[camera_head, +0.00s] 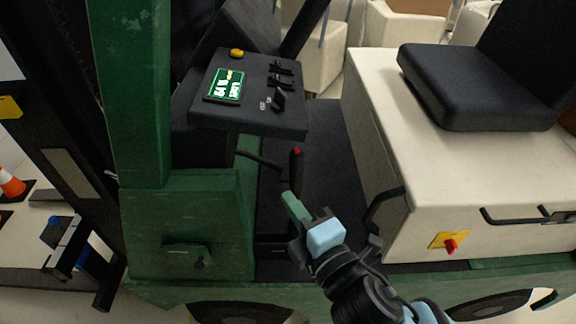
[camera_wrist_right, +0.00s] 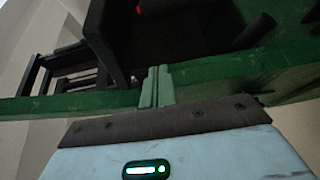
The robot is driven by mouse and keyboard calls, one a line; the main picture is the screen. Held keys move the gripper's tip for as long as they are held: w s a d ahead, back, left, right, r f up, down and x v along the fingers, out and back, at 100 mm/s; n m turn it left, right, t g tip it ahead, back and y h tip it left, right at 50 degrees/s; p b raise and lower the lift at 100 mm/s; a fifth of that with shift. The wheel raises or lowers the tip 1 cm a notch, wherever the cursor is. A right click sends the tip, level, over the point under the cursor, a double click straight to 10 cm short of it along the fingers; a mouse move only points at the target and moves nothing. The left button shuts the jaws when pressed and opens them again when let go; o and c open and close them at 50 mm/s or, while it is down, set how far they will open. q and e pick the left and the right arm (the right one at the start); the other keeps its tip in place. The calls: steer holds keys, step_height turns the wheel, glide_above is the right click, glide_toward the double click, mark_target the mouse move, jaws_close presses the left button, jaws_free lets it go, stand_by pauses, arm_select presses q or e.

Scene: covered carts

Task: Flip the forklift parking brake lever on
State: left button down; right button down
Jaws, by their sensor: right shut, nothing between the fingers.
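The forklift's lever (camera_head: 296,172) is a black upright handle with a red tip. It rises from the dark floor between the green front body and the cream seat base. My right gripper (camera_head: 290,200) is shut and empty, with its green fingers just below and in front of the lever in the head view. I cannot tell whether they touch it. In the right wrist view the closed fingers (camera_wrist_right: 155,84) point up across a green edge. I cannot clearly make out the lever there. My left gripper is not in view.
A dark console (camera_head: 255,116) with a green display and small levers stands above the footwell. A traffic cone (camera_head: 10,183) is at far left.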

steer(key=shift+w, duration=0.1)
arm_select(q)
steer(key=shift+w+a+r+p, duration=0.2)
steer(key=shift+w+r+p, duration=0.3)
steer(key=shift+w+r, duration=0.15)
arm_select(e)
steer(key=w, duration=0.9)
steer(key=shift+a, duration=0.4)
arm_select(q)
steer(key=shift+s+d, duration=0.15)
arm_select(e)
steer(key=shift+w, duration=0.15)
